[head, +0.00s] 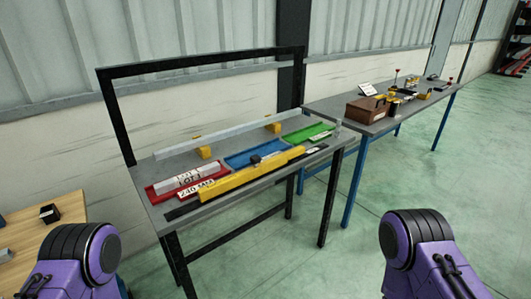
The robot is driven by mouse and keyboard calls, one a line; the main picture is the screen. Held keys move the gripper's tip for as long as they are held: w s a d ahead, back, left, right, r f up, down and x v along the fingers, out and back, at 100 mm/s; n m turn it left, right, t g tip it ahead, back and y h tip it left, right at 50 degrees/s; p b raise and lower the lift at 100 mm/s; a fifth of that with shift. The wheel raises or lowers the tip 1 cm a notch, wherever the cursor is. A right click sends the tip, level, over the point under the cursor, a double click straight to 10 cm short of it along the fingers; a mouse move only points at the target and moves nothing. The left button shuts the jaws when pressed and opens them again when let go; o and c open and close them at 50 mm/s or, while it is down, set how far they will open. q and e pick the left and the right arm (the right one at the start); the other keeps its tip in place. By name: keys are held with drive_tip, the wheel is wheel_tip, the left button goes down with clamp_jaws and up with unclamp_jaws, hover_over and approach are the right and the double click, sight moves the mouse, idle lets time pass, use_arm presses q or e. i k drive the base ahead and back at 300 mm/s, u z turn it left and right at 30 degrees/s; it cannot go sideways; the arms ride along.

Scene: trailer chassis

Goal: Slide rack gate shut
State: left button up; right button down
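A long yellow bar (235,180), which looks like the rack gate, lies along a black rail (185,209) at the front edge of a grey workbench. A small dark knob or handle (255,158) shows at the bar's middle. The bar runs in front of part of a red tray (152,192) and a blue tray (238,160). The rail's left end and its right end near a green tray (308,133) are bare. Only purple and black links of my two arms show at the bottom corners, apart from the bench. Both grippers are out of view.
A long grey bar (220,135) rests on yellow supports behind the trays. The red tray holds pale labelled blocks (183,178). A black frame (200,62) rises behind the bench. A wooden table (45,240) stands left, a second bench (345,112) right. The green floor in front is clear.

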sight(207, 192)
drive_tip(key=z, duration=0.25)
drive_tip(key=i, duration=1.15)
drive_tip(key=u, duration=0.75)
